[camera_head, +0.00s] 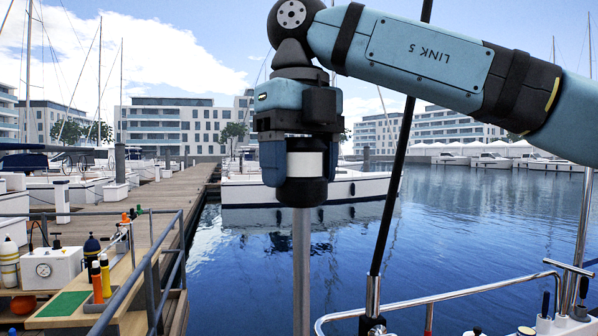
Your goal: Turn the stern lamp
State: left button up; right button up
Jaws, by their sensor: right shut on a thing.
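The stern lamp (306,166) shows near the centre of the head view. It has a white band and a black base, and it stands upright on top of a grey pole (302,270). My right gripper (303,155) comes down on it from above, with a blue finger on each side of the lamp. The gripper is shut on the lamp and hides its top. My left gripper is not in view.
A black pole (396,190) rises slantwise just right of the lamp. A chrome rail (450,296) curves along the lower right. A wooden bench (125,290) with bottles and a white gauge box (52,268) stands at the lower left. Water lies behind.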

jog(key=m+b, duration=0.1)
jog(key=m, duration=0.5)
jog(key=shift+d+b, duration=0.1)
jog(key=shift+b, duration=0.3)
jog(key=m+b, duration=0.1)
jog(key=m, duration=0.2)
jog(key=shift+d+m, duration=0.1)
jog(key=shift+m, duration=0.3)
jog(key=shift+m+b, duration=0.5)
jog(key=shift+m, duration=1)
jog(key=o, duration=0.9)
jog(key=shift+d, duration=0.1)
jog(key=shift+r, duration=0.1)
